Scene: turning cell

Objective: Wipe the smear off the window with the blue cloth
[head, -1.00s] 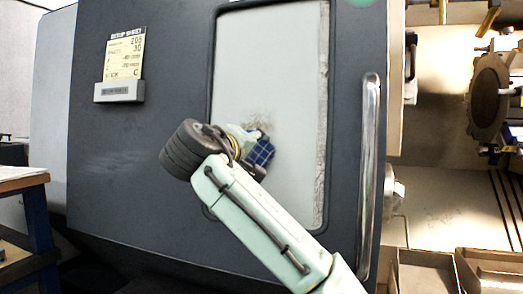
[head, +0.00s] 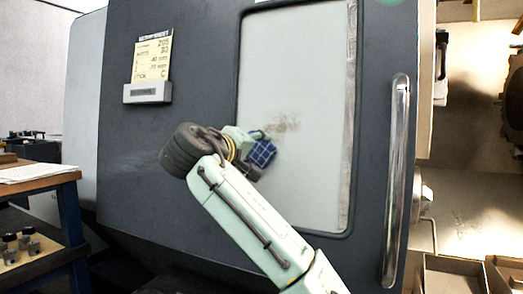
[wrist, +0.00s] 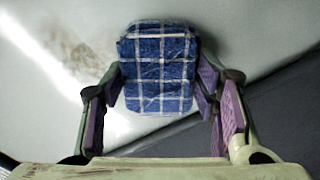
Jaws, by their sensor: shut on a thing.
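The blue cloth (head: 262,153), checked with white lines, is held in my gripper (wrist: 158,100). In the wrist view the cloth (wrist: 160,70) is a folded pad between the purple-lined fingers, which are shut on it. The window (head: 310,60) is a pale, tall pane in the dark machine door. A brownish smear (head: 287,123) marks its middle. In the head view the cloth is below and left of the smear, near the window's left edge. In the wrist view the smear (wrist: 85,55) is left of the cloth. I cannot tell whether the cloth touches the pane.
A long vertical door handle (head: 397,180) stands out right of the window. A note holder (head: 147,93) is on the door at the upper left. A bench (head: 60,185) with papers is at the left. Open trays (head: 452,275) are at the lower right.

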